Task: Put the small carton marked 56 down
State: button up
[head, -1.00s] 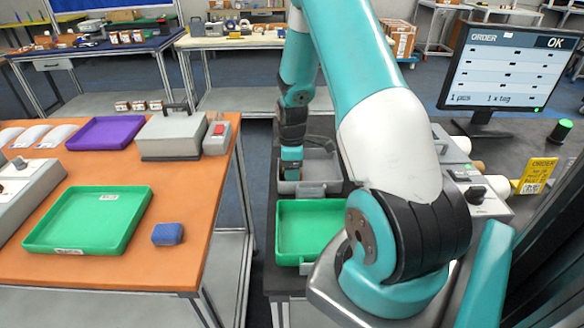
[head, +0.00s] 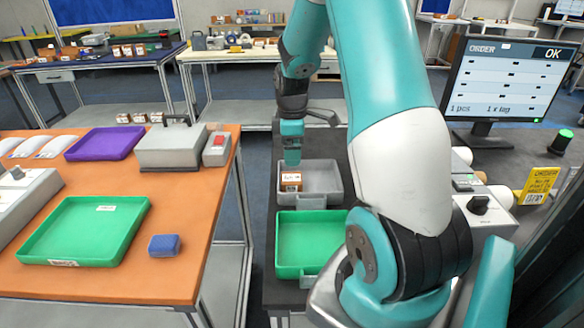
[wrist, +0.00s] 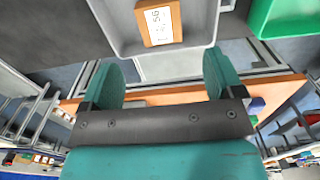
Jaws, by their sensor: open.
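The small carton marked 56 (wrist: 158,22) is brown with a white label. It lies in the grey tray (wrist: 205,12), against one wall of it. In the head view the carton (head: 291,182) sits at the left side of the grey tray (head: 322,180). My gripper (wrist: 160,85) is open and empty, its two fingers apart with nothing between them. In the head view my gripper (head: 292,158) is above the carton, apart from it.
A green tray (head: 309,245) stands in front of the grey tray on the dark table. The orange table (head: 110,284) at left holds a green tray, a purple tray and a blue block (head: 164,245). A monitor (head: 500,80) stands at right.

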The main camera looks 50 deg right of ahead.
jog(key=s+a+r+y, duration=0.1)
jog(key=a+r, duration=0.2)
jog(key=a, duration=0.5)
jog(key=s+a+r+t, duration=0.1)
jog(key=a+r, duration=0.3)
jog(key=a, duration=0.4)
jog(key=s+a+r+y, duration=0.1)
jog(key=a+r, duration=0.2)
jog(key=a, duration=0.5)
jog(key=s+a+r+m+g+y, duration=0.1)
jog(key=s+a+r+y, duration=0.1)
jog(key=s+a, duration=1)
jog(key=shift+s+a+r, duration=0.3)
jog(key=shift+s+r, duration=0.35)
jog(key=shift+s, duration=0.45)
